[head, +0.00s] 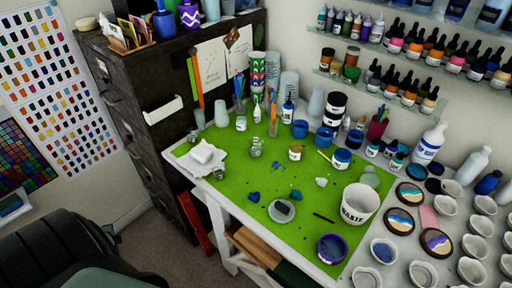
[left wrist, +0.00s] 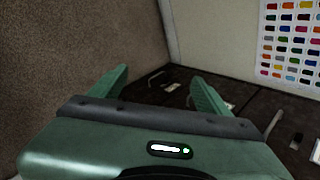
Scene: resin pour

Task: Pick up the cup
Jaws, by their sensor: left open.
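Several cup-like things stand on and beside the green mat; which one is the task's cup I cannot tell. They include a clear plastic cup (head: 221,112) at the mat's back left, a small clear jar or cup (head: 256,147) near the middle, a white WASTE tub (head: 358,204) at the right and a purple-rimmed blue cup (head: 331,248) at the front. My left gripper (left wrist: 159,75) is open with nothing between its green fingers in the left wrist view. It faces dark drawers, with no cup in that view. My right gripper is not in view.
The green mat (head: 225,178) covers the table and has bare patches. White pots (head: 422,273) crowd its right side. A dark drawer cabinet (head: 125,92) stands at the left; shelves of bottles (head: 385,85) hang on the back wall. My arm shows at the lower left.

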